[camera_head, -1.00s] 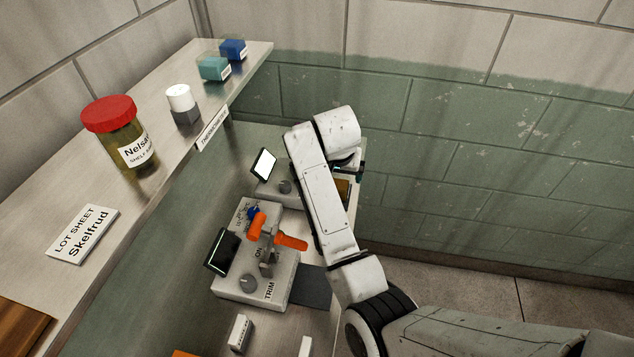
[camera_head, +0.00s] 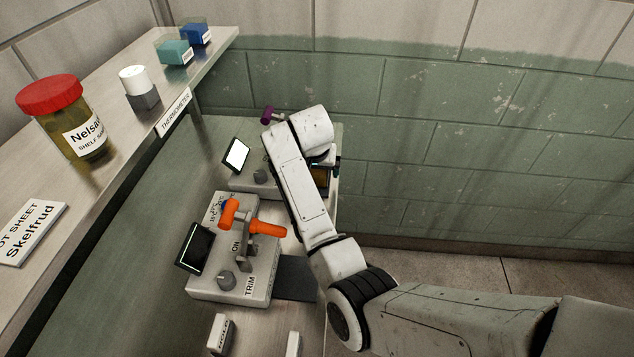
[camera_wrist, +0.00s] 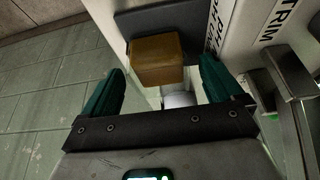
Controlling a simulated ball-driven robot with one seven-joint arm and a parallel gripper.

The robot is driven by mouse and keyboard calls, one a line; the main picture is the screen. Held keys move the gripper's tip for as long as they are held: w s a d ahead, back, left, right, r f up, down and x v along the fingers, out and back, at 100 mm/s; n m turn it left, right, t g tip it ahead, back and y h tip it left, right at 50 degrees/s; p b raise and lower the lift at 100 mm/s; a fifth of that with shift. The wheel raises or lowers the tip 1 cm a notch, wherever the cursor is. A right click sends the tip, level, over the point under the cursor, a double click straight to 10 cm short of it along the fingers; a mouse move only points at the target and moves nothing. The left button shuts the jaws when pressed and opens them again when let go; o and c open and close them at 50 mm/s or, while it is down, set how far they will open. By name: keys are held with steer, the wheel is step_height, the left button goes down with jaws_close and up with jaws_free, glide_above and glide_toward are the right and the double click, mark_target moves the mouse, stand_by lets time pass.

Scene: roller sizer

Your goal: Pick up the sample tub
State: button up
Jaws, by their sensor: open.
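An amber, box-like tub (camera_wrist: 157,62), which I take for the sample tub, sits at a dark pad beside a pale machine in the wrist view. In the head view only a bit of amber (camera_head: 320,174) shows behind my arm. My gripper (camera_wrist: 162,82) is open, its two teal fingers pointing towards the tub, one to each side. The tub appears just beyond or between the fingertips; I cannot tell exactly. No contact is visible. In the head view my gripper (camera_head: 335,165) is mostly hidden by my arm.
A control box (camera_head: 232,265) with orange handles and a dark screen (camera_head: 194,247) stands near the arm. A second screen (camera_head: 237,155) is behind it. The shelf (camera_head: 105,190) at left holds a red-lidded jar (camera_head: 67,120), a white-capped container (camera_head: 138,88) and coloured boxes.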

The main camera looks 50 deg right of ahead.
steer(key=shift+b+x, duration=0.85)
steer(key=shift+x, duration=0.35)
steer(key=shift+c, duration=0.2)
steer(key=c, duration=1.1)
